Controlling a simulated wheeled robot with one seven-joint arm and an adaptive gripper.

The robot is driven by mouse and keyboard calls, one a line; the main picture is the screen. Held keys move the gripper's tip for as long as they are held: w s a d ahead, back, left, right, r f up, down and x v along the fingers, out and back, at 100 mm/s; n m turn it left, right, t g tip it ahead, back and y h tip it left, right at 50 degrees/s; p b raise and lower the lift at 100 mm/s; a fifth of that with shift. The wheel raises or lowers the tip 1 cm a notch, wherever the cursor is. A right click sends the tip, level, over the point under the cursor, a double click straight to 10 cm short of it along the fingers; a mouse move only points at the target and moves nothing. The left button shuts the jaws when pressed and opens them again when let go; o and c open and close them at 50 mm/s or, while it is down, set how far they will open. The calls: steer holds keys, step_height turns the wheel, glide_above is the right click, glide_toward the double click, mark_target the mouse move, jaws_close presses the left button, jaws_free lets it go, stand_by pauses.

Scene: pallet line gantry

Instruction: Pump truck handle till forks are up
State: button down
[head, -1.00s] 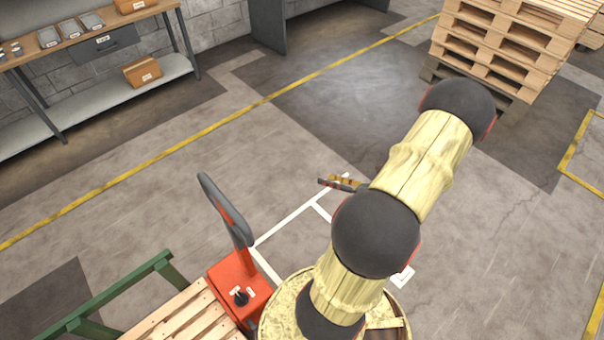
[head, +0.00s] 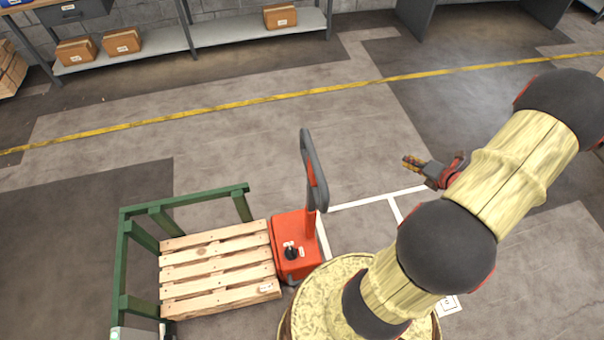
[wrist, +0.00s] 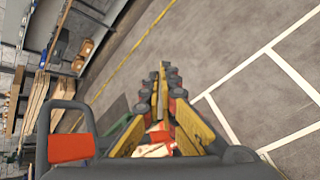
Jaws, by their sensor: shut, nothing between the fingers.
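The pallet truck has an orange-red body (head: 293,250) and an upright dark loop handle (head: 315,172) with a red inner part. A wooden pallet (head: 215,268) lies over its forks, so the forks are hidden and I cannot tell their height. My gripper (head: 408,162) is shut and empty. It points left toward the handle, to its right and apart from it. In the wrist view my shut fingers (wrist: 160,80) fill the middle, with orange-red and pale wood partly seen between them. A dark loop with a red panel shows at left; I cannot tell if it is the handle.
A green rail frame (head: 185,198) surrounds the pallet's back and left side. A grey shelf (head: 255,28) with cardboard boxes stands along the back wall. A yellow line (head: 250,100) crosses the floor. The floor between shelf and truck is clear.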

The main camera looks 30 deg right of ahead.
steer(key=w+r+m+g, duration=0.2)
steer(key=w, duration=0.4)
step_height(320, 180, up, 11)
steer(key=m+g+h+p, duration=0.1)
steer(key=m+g+p, duration=0.5)
steer(key=m, duration=0.5)
glide_above(311, 145)
steer(key=shift+r, duration=0.1)
steer(key=s+a+f+n+g+p, duration=0.1)
steer(key=a+f+n+g+p, duration=0.4)
steer(key=a, duration=0.7)
steer(key=s+d+f, duration=0.1)
steer(key=d+f, duration=0.2)
steer(key=f, duration=0.2)
steer(key=s+d+f+m+t, duration=0.1)
steer(key=d+f, duration=0.2)
steer(key=f, duration=0.2)
steer(key=shift+f+m+b, duration=0.3)
steer(key=shift+f+b, duration=0.1)
steer(key=shift+b, duration=0.05)
